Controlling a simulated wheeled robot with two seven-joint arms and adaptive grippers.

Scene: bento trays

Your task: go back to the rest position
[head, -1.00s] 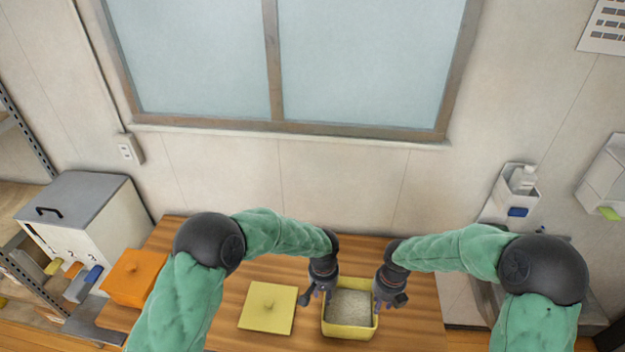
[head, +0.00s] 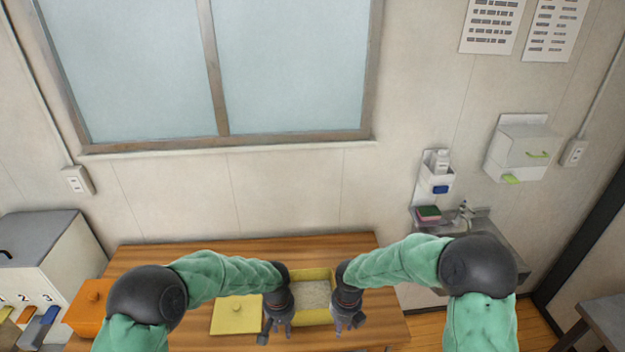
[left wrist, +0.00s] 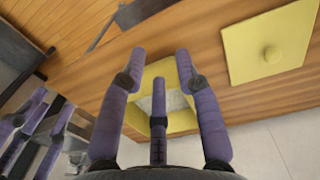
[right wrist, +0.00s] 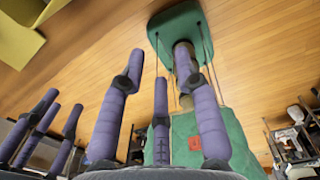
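My left gripper (head: 277,320) is over the table's front-left side of the yellow box. Its fingers are spread and empty; the left wrist view (left wrist: 158,80) shows the box beyond them. My right gripper (head: 347,320) is at the box's front-right side, its fingers (right wrist: 163,70) also spread and empty. The open yellow box (head: 322,274) holds a pale, rice-like filling and stands on the table; the grippers partly hide its sides. Its corner shows at the upper left of the right wrist view (right wrist: 18,45).
A yellow lid (head: 237,315) lies left of the box. An orange lidded box (head: 84,318) is at the table's left end, beside a white dispenser (head: 60,268) with numbered levers. A sink (head: 490,240) stands to the right. The wooden table (head: 190,254) is clear behind the lid.

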